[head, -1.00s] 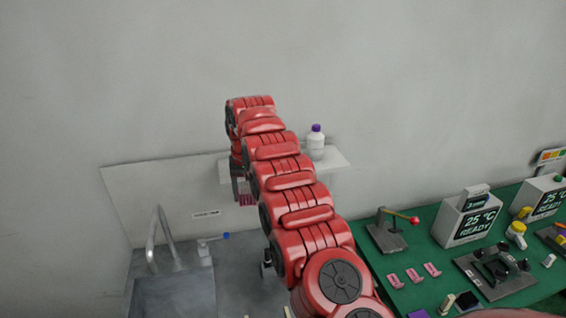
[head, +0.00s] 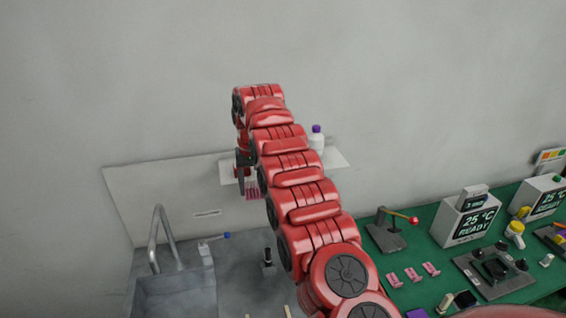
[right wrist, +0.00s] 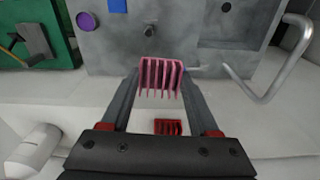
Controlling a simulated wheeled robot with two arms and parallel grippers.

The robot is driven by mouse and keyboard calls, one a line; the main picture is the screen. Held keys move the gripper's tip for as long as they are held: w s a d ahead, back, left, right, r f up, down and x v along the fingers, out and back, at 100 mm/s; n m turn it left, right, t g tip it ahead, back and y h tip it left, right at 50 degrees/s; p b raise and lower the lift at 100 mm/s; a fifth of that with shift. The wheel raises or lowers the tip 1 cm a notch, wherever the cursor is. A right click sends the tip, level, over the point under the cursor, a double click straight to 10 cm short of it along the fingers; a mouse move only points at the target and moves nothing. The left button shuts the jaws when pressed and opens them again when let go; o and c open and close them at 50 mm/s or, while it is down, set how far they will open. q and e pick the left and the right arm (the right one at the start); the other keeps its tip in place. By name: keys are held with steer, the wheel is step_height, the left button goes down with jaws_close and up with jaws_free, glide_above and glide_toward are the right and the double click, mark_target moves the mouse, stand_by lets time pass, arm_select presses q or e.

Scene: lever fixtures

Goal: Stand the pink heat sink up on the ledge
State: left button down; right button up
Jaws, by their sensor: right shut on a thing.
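The pink heat sink (head: 252,194) is between the fingers of my right gripper (head: 246,178), at the front of the white ledge (head: 340,159) on the back wall. In the right wrist view the heat sink (right wrist: 160,75) sits at the fingertips of the gripper (right wrist: 160,88), its comb-like fins pointing towards the bottom of the picture. The gripper is shut on it. I cannot tell whether the heat sink touches the ledge. My right arm hides the middle of the ledge in the head view. My left gripper is not in view.
A white bottle with a purple cap (head: 316,138) stands on the ledge, right of the gripper. A red finned piece (right wrist: 168,127) shows beyond the heat sink in the wrist view. A sink and faucet (head: 160,235) are below left; a green bench (head: 420,255) with devices is right.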

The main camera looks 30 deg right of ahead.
steer(key=shift+s+d+r, duration=0.3)
steer(key=shift+d+r, duration=0.05)
steer(key=shift+r, duration=0.15)
